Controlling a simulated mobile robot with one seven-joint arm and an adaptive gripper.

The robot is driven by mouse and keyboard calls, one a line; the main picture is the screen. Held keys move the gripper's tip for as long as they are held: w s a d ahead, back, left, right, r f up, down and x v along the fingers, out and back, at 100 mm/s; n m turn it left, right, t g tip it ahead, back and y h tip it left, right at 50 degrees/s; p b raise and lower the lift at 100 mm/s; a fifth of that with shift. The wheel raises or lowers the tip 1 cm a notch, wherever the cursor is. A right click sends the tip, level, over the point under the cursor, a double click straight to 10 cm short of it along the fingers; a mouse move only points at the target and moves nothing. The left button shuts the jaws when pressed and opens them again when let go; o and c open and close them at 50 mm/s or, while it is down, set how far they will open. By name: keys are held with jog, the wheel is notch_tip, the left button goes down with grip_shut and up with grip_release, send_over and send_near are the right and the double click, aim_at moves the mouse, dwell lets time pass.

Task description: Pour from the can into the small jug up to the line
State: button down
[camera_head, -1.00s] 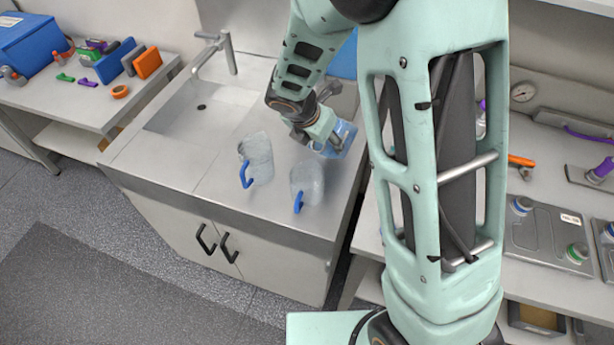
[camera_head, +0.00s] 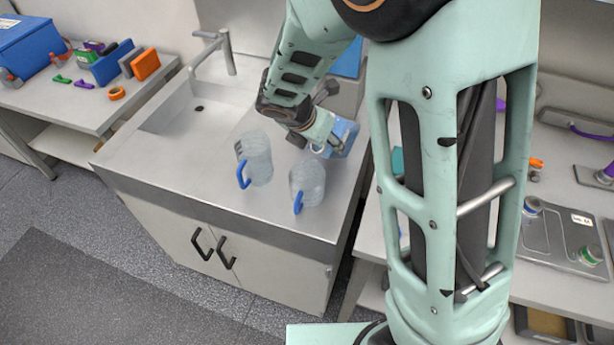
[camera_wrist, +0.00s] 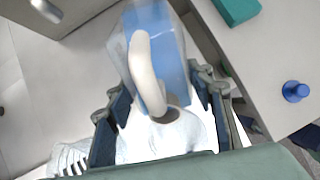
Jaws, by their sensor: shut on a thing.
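In the head view my gripper (camera_head: 325,137) is shut on a blue can (camera_head: 345,137) and holds it at the right part of the sink counter, behind the right jug. The can shows large in the wrist view (camera_wrist: 155,40), with a pale curved handle between my fingers (camera_wrist: 165,115). Two clear jugs with blue handles stand upright on the counter: a taller left jug (camera_head: 257,158) with dark marks on its side, and a shorter right jug (camera_head: 308,182). No stream shows. I cannot make out a fill line or liquid level in either jug.
The counter (camera_head: 200,175) has a sink basin and tap (camera_head: 215,45) behind and left of the jugs. A left bench (camera_head: 60,105) holds coloured tools and a blue box (camera_head: 25,48). A right bench holds a grey tray (camera_head: 560,235). My arm hides the gap there.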

jog(key=shift+f+t+h+b, duration=0.4)
jog(key=shift+t+b, duration=0.2)
jog(key=shift+b, duration=2.1)
jog(key=shift+r+t+h+b, duration=0.15)
jog(key=shift+t+h+b, duration=0.25)
jog(key=shift+b, duration=1.4)
jog(key=shift+r+p, duration=0.4)
jog(key=shift+p, duration=0.55)
jog(key=g+y+p, duration=0.1)
jog(key=p, duration=0.3)
jog(key=shift+r, duration=0.1)
jog(key=r+g+p, duration=0.1)
jog(key=p, duration=0.5)
jog(key=shift+y+p, duration=0.35)
jog(key=shift+y, duration=0.05)
jog(key=shift+w+f+p, duration=0.1)
jog(key=shift+f+p, duration=0.05)
jog(key=shift+p, duration=0.2)
jog(key=shift+f+b, duration=0.3)
jog(key=g+p, duration=0.1)
jog(key=p, duration=0.2)
jog(key=shift+d+r+y, duration=0.1)
jog(key=shift+r+y, duration=0.2)
jog(key=shift+r, duration=0.1)
